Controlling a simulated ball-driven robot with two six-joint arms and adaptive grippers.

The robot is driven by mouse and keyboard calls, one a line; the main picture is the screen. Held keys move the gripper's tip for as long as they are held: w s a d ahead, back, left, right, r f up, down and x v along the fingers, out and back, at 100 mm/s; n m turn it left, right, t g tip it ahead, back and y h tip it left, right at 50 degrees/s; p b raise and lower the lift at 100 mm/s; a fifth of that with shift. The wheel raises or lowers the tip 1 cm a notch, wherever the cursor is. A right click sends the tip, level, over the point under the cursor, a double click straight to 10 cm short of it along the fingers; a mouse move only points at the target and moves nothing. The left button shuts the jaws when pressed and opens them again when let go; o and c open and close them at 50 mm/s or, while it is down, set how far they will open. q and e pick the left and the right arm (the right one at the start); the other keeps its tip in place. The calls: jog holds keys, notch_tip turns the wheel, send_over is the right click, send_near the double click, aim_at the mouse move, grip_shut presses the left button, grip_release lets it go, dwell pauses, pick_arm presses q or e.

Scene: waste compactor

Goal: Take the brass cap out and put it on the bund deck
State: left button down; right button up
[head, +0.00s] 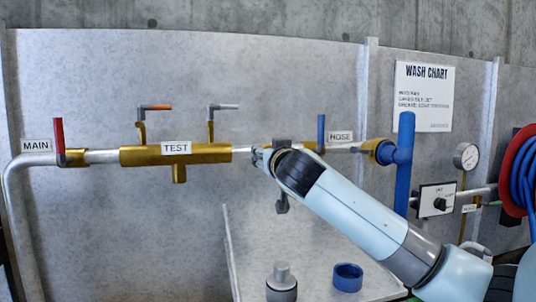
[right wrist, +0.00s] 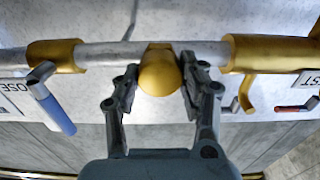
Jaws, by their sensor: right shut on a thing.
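The brass cap (right wrist: 158,75) is a rounded brass piece at the pipe between the TEST body and the HOSE fitting. My right gripper (right wrist: 157,66) is shut on it, with one finger on each side, in the right wrist view. In the head view my right gripper (head: 268,158) is at the pipe just right of the TEST body, and its wrist hides the cap. I cannot tell whether the cap is still seated. A pale grey deck (head: 318,287), seemingly the bund deck, lies low in front of the wall. My left gripper is not in view.
The TEST body (head: 205,154) has two levers above it. A blue HOSE lever (head: 321,130) and a blue pipe (head: 404,150) stand to the right. A grey stepped cylinder (head: 282,287) and a blue ring (head: 347,277) stand on the deck, with bare room between them.

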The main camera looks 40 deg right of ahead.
jog(key=n+p, duration=0.3)
jog(key=n, duration=0.1)
jog(key=shift+f+n, duration=0.1)
jog(key=shift+n, duration=0.3)
jog(key=n+p, duration=0.3)
jog(key=n, duration=0.2)
jog(key=shift+a+p, duration=0.1)
jog(key=shift+p, duration=0.2)
